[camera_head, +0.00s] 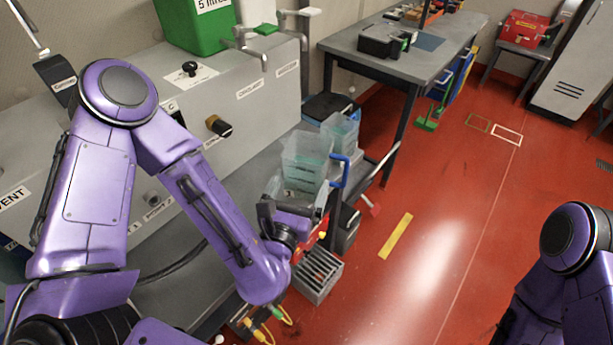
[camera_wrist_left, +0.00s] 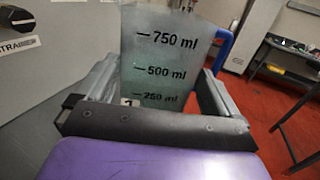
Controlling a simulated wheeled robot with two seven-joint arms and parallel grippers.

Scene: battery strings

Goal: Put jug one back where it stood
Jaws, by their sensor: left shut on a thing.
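Jug one (camera_head: 305,158) is a clear, tapered jug with level marks. In the left wrist view, jug one (camera_wrist_left: 162,55) fills the middle, with the 750, 500 and 250 ml marks facing me and a small "1" label low down. My left gripper (camera_head: 291,205) is shut on it, one finger on each side, and it looks roughly upright. The left gripper also shows in the wrist view (camera_wrist_left: 155,100). The jug's base is hidden, so I cannot tell whether it touches anything below. A second clear jug (camera_head: 342,132) stands just behind it. My right gripper is out of view.
A grey machine (camera_head: 235,110) with taps and labels stands along the left wall, with a green container (camera_head: 195,28) on top. A blue handle (camera_head: 338,172) rises beside the jugs. A grey slotted box (camera_head: 318,276) sits below. The red floor (camera_head: 430,255) is open to the right.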

